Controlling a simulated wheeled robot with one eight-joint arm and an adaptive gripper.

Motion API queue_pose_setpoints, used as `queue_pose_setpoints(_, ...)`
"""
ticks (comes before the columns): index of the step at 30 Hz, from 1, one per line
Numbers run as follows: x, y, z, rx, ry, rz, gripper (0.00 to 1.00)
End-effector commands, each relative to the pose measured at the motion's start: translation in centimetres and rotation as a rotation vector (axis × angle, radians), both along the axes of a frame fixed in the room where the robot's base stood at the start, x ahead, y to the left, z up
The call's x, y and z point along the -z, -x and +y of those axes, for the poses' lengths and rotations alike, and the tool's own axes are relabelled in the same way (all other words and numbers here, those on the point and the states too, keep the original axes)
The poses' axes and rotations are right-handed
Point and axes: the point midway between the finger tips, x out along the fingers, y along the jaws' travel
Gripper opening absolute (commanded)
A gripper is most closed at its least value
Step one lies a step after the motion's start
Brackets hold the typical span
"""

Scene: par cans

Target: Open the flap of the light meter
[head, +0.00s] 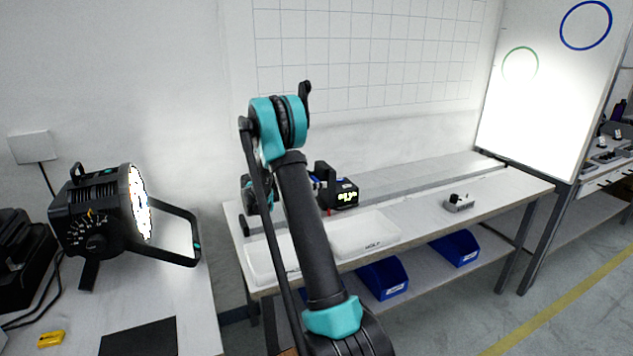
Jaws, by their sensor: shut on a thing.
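My gripper (322,184) is at the left side of the meter, partly hidden behind my own arm. It is shut on a part of the meter, seemingly its flap. The flap is too small and too covered to tell how far it is open.
White trays (368,236) lie at the front of the bench (425,207). A small grey device (459,203) stands to the right. Blue bins (455,248) sit on the shelf below. A lit par can (105,215) stands on the left table (185,300).

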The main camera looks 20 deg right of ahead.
Motion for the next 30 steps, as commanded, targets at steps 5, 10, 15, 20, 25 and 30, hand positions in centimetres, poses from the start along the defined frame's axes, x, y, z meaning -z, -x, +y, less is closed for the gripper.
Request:
queue_pose_setpoints(5,-0.8,0.1,0.6,0.001,-0.133,0.004,0.25)
queue_pose_setpoints(10,-1.6,0.2,1.2,0.001,-0.291,0.009,0.25)
queue_pose_setpoints(15,-2.5,0.2,1.7,0.002,-0.452,0.015,0.25)
queue_pose_setpoints(20,-3.5,0.2,2.0,0.004,-0.604,0.018,0.25)
queue_pose_setpoints(25,-4.5,0.2,2.2,0.005,-0.765,0.023,0.25)
queue_pose_setpoints(30,-5.6,0.2,2.2,0.004,-0.927,0.028,0.25)
